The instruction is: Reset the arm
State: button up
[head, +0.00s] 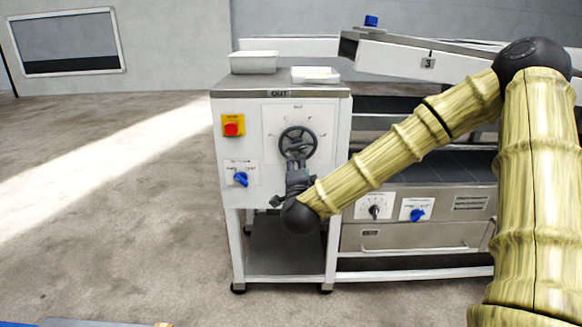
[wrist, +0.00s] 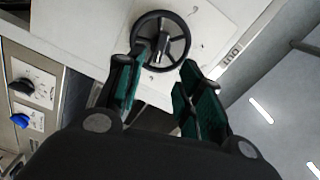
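My gripper (head: 297,158) is in front of the black handwheel (head: 298,133) on the white machine panel. In the wrist view my gripper (wrist: 163,68) has its two green-black fingers spread apart with nothing between them. The handwheel (wrist: 180,22) lies just beyond the fingertips, and the left fingertip overlaps its lower left rim. I cannot tell whether the finger touches the wheel. My arm (head: 400,150) is bent and reaches in from the right.
Left of the wheel are a red button on a yellow plate (head: 232,125) and a blue knob (head: 240,179). White trays (head: 254,62) stand on top of the machine. The conveyor (head: 420,58) is behind my arm. Open floor (head: 100,210) lies left.

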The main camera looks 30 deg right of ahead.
jog(key=s+a+f+n+g+y, duration=0.25)
jog(key=s+a+f+n, duration=0.2)
jog(key=f, duration=0.65)
jog(key=s+a+f+n+g+y, duration=0.1)
jog(key=s+a+f+n+y, duration=0.4)
jog(key=f, duration=0.6)
jog(key=s+a+f+n+g+y, duration=0.1)
jog(key=a+f+n+g, duration=0.15)
jog(key=a+f, duration=0.6)
jog(key=s+a+f+n+g, duration=0.1)
jog(key=s+f+n+g, duration=0.2)
jog(key=s+f, duration=0.55)
jog(key=s+a+f+n+g+y, duration=0.1)
jog(key=s+f+n+g, duration=0.3)
jog(key=s, duration=0.8)
jog(key=s+a+f+n+g, duration=0.2)
jog(key=s+f, duration=0.6)
jog(key=s, duration=0.3)
notch_tip(320, 180, up, 28)
jog(key=p, duration=2.8)
jog(key=shift+s+d, duration=0.15)
jog(key=shift+d, duration=0.1)
jog(key=shift+a+f, duration=0.1)
jog(key=shift+c, duration=0.4)
